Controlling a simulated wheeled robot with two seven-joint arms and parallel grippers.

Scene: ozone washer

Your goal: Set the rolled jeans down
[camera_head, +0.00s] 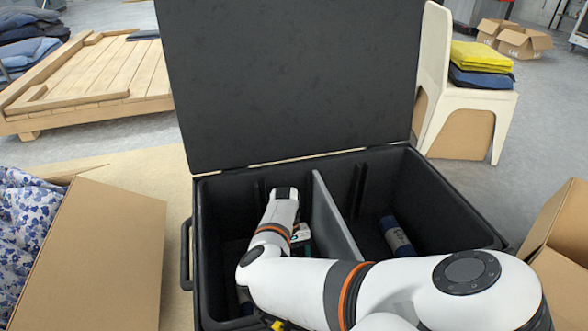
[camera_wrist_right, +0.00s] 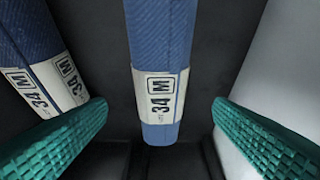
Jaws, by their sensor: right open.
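In the right wrist view, a rolled pair of blue jeans (camera_wrist_right: 160,40) with a white "34 M" label lies between the green ribbed fingers of my right gripper (camera_wrist_right: 160,105). The fingers are open, with a gap showing on both sides of the roll. A second rolled jeans (camera_wrist_right: 45,45) with the same label lies to the left, beyond the left finger. In the head view, my right arm reaches into the left compartment of the open black box (camera_head: 195,250); my right gripper (camera_head: 301,237) is mostly hidden behind the arm. Another blue roll (camera_head: 397,236) lies in the right compartment.
A grey divider (camera_head: 335,220) splits the box, and its lid (camera_head: 290,80) stands open behind. Cardboard boxes flank it at left (camera_head: 95,255) and right (camera_head: 560,240). A chair (camera_head: 436,60) with folded clothes and a wooden pallet (camera_head: 95,80) stand behind.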

